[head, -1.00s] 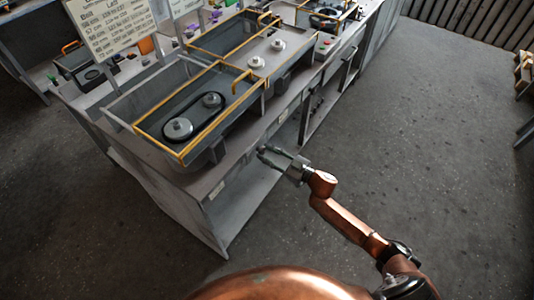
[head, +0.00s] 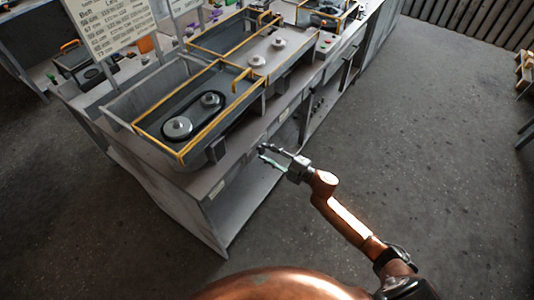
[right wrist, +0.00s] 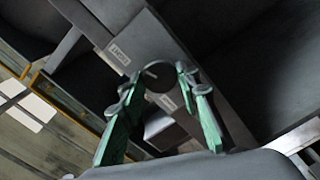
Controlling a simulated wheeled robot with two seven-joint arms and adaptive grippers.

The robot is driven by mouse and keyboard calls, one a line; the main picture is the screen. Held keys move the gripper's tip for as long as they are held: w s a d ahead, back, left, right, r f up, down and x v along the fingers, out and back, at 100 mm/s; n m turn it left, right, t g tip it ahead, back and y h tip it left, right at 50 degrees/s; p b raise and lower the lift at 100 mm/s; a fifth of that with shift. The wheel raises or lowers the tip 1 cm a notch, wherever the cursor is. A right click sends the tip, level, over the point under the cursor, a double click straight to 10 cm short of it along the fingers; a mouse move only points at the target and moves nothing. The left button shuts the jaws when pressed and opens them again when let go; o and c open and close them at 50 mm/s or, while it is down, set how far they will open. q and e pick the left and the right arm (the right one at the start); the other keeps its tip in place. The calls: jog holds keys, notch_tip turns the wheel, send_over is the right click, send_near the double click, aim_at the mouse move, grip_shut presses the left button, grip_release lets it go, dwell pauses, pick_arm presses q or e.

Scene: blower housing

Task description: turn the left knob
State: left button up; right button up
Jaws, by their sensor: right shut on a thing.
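A dark round knob (right wrist: 158,76) with a pale pointer line sits on the bench's grey front rail, beside a small label (right wrist: 119,55). It is the only such knob I can make out. My right gripper (right wrist: 154,82) has its green-padded fingers on either side of the knob and is shut on it. In the head view my right gripper (head: 262,153) reaches the bench's front edge from the right, and its fingers hide most of the knob. My left gripper is not in view.
The grey bench (head: 190,180) carries an open housing with yellow rails (head: 157,138) and two belted pulleys (head: 178,127). Two white round parts (head: 257,61) stand farther back on the deck. A sign board (head: 110,25) stands behind.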

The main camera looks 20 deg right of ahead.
jog(key=n+b, duration=0.1)
jog(key=n, duration=0.3)
jog(key=shift+f+b, duration=0.2)
jog(key=shift+b, duration=0.1)
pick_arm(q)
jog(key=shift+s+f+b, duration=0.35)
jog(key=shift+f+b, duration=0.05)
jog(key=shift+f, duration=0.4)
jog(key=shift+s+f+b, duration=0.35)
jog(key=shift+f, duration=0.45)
pick_arm(e)
jog(key=shift+n, duration=2.1)
jog(key=shift+a, duration=0.1)
jog(key=o, duration=1.2)
jog(key=shift+r, duration=0.15)
jog(key=shift+c, duration=0.2)
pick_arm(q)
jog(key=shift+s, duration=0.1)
pick_arm(e)
jog(key=shift+s+d, duration=0.2)
jog(key=v, duration=1.1)
jog(key=shift+s+d, duration=0.2)
jog(key=shift+s, duration=0.05)
